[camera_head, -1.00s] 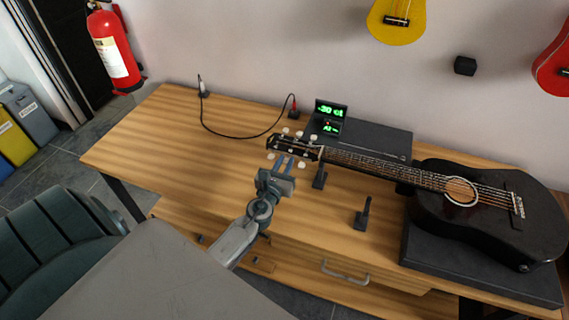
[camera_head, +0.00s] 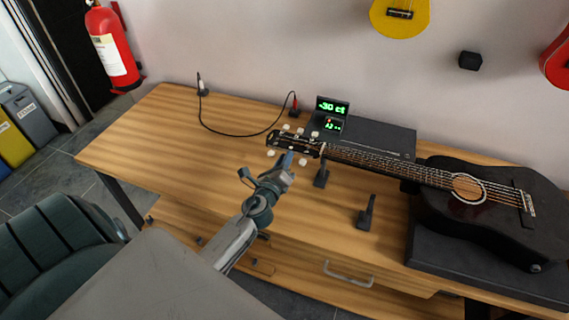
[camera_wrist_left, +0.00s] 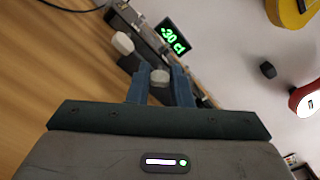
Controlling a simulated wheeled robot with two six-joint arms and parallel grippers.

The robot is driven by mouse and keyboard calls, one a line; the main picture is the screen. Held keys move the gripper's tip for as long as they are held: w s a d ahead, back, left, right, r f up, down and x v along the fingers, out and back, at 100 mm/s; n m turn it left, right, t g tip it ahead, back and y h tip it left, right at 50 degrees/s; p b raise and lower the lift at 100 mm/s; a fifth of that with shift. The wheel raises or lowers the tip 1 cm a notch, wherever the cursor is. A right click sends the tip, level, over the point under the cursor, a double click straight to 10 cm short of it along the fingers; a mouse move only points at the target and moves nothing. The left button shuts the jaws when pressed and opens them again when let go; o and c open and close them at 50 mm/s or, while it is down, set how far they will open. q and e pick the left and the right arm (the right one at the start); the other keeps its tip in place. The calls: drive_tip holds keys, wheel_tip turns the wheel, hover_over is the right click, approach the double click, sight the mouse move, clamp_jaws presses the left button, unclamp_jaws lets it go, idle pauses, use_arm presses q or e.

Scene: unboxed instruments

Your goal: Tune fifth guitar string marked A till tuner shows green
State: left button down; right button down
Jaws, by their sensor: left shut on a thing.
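A black acoustic guitar (camera_head: 467,187) lies with its neck pointing left. Its headstock (camera_head: 292,142) has white tuning pegs on both sides. My left gripper (camera_head: 286,161) is at the near side of the headstock. In the left wrist view its two blue fingers are shut on a white tuning peg (camera_wrist_left: 159,77), between other pegs of the near row. The string label of this peg cannot be read. The tuner display (camera_head: 332,107) behind the headstock shows "-30 ct" in green digits, also seen in the left wrist view (camera_wrist_left: 173,38). My right gripper is not in view.
Dark supports (camera_head: 321,175) and (camera_head: 366,213) stand on the wooden table (camera_head: 150,140). A black cable (camera_head: 235,133) runs between two plugs at the back. The table's left part is clear.

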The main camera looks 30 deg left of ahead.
use_arm(q)
drive_tip(key=shift+f+n+b, duration=0.1)
drive_tip(key=shift+n+b, duration=0.55)
drive_tip(key=shift+n, duration=0.85)
drive_tip(key=c, duration=1.3)
unclamp_jaws()
drive_tip(key=shift+s, duration=0.15)
drive_tip(key=b+v, duration=0.3)
drive_tip(key=v, duration=0.7)
drive_tip(key=shift+s, duration=0.3)
